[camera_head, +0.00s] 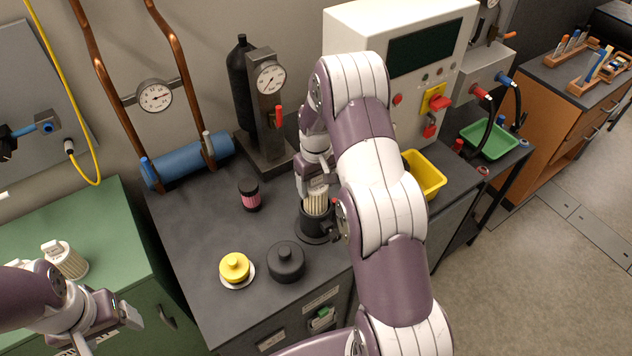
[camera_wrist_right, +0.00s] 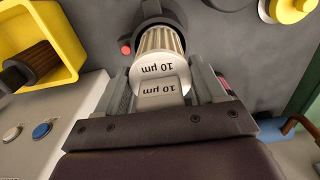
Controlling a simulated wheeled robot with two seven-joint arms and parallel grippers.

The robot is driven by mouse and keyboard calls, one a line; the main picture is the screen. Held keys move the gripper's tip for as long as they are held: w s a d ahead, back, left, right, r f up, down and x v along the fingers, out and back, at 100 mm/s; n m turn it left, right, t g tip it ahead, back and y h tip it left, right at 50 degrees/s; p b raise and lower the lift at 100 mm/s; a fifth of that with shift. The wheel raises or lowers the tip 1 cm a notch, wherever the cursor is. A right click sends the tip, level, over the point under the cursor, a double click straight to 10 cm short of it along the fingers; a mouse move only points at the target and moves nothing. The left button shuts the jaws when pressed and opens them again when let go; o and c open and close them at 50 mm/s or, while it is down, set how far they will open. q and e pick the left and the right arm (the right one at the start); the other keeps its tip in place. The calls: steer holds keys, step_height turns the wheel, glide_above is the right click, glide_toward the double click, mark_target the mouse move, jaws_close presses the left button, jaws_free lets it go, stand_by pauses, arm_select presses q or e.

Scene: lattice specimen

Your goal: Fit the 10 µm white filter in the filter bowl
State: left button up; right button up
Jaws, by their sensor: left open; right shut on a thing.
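The white pleated 10 µm filter (camera_head: 316,204) is upright in my right gripper (camera_head: 319,187), which is shut on its top. Its label reads "10 µm" in the right wrist view (camera_wrist_right: 162,66). The black filter bowl (camera_head: 317,225) stands on the dark bench directly under it and also shows in the right wrist view (camera_wrist_right: 152,10). The filter's lower end is at the bowl's mouth; I cannot tell how deep it sits. My left gripper (camera_head: 131,314) is open and empty at the lower left, in front of the green cabinet.
A black lid-like part (camera_head: 286,263) and a yellow cap (camera_head: 235,268) lie left of the bowl. A pink-banded jar (camera_head: 250,196) stands behind. A yellow bin (camera_head: 428,176) with a brown filter (camera_wrist_right: 35,62) is to the right. White filters (camera_head: 68,260) stand on the green cabinet.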

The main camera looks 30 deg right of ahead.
mark_target(316, 198)
steer(key=shift+f, duration=0.15)
steer(key=shift+f+b, duration=0.8)
steer(key=shift+f, duration=0.2)
steer(key=shift+f, duration=0.15)
steer(key=shift+f+b, duration=0.7)
steer(key=shift+f, duration=0.15)
steer(key=shift+f, duration=0.3)
steer(key=shift+f+b, duration=0.6)
steer(key=o, duration=1.1)
